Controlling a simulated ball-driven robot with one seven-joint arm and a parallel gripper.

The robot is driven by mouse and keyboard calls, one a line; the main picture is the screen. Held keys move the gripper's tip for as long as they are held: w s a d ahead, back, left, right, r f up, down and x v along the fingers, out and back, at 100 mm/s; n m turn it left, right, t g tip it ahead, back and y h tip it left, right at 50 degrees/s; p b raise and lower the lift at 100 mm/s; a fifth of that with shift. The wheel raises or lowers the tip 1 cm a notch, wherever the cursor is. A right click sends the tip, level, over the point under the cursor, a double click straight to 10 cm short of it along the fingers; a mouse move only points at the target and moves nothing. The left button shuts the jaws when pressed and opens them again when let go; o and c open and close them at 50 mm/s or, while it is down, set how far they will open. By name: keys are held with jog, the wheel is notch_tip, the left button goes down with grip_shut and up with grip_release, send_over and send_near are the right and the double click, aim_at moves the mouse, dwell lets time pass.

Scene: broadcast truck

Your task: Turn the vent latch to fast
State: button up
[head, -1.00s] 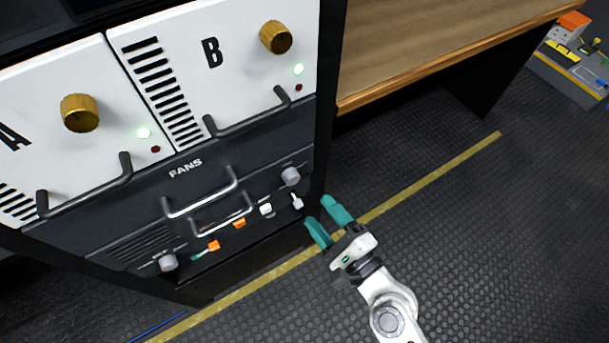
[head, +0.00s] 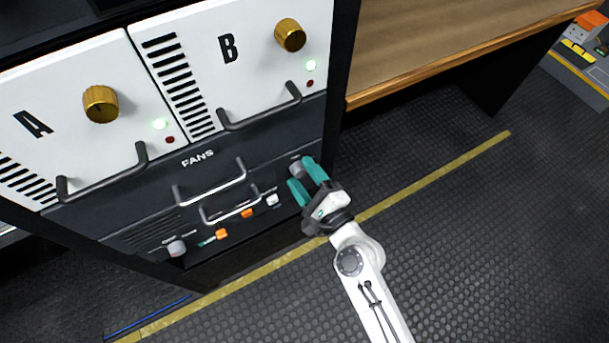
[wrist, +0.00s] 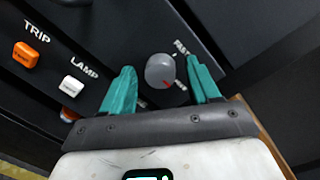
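A round grey knob (wrist: 159,70) with a red pointer mark is on the dark fan panel, beside a FAST label. A second, partly hidden label is below FAST, and the pointer aims to the lower right, towards it. My gripper (wrist: 160,64) is open, with one teal finger on each side of the knob and a gap visible on both sides. In the head view my gripper (head: 305,178) is at the right end of the FANS panel and partly covers the knob (head: 296,167). No part is labelled as a vent latch.
An orange TRIP switch (wrist: 26,54) and a white LAMP switch (wrist: 72,86) are left of my gripper. A metal handle (head: 230,212) and another grey knob (head: 176,248) are further left. A wooden bench (head: 420,50) stands at the right, with open floor below.

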jog(key=c, duration=1)
jog(key=shift+n, duration=0.3)
jog(key=n, duration=0.3)
jog(key=shift+n+h, duration=0.3)
jog(key=shift+n, duration=0.1)
jog(key=n, duration=0.4)
jog(key=shift+b, duration=0.35)
jog(key=n, duration=0.4)
jog(key=shift+f+n+h, duration=0.1)
jog(key=shift+n+h, duration=0.2)
jog(key=n, duration=0.3)
jog(key=shift+n+h, duration=0.3)
jog(key=shift+n, duration=0.1)
